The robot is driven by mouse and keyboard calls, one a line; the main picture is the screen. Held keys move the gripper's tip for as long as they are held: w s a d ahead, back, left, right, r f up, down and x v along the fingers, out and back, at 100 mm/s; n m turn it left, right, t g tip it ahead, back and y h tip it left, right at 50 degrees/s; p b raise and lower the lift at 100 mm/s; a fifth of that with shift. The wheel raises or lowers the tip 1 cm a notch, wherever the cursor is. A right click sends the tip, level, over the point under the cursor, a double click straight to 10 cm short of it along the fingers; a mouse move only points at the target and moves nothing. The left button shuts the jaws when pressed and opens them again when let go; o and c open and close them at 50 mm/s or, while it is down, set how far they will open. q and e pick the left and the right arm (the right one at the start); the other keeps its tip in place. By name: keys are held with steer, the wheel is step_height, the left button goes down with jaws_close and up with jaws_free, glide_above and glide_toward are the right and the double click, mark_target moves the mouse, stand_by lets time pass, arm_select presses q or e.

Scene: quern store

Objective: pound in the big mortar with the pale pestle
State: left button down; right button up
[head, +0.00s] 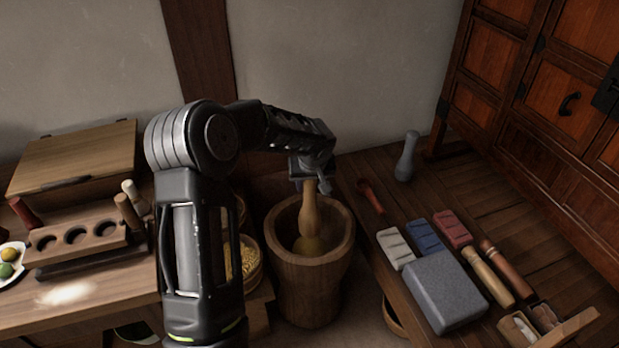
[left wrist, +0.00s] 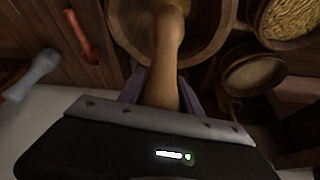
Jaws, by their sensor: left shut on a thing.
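The big mortar (head: 313,285) is a wooden tub standing on the floor between two wooden surfaces. The pale pestle (head: 309,215) is light wood and stands nearly upright, its lower end inside the mortar near some yellowish stuff at the bottom. My left gripper (head: 312,184) is shut on the pestle's upper end, above the mortar's rim. In the left wrist view the pestle (left wrist: 163,60) runs from between the fingers into the mortar (left wrist: 222,38). Whether the pestle's tip touches the bottom is hidden. My right gripper is not in view.
A basket of grain (head: 247,262) is left of the mortar. A wooden rack (head: 75,240) stands on the left table.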

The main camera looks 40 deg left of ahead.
arm_select(q)
steer(key=shift+f+b, duration=0.4)
steer(key=shift+f, duration=0.7)
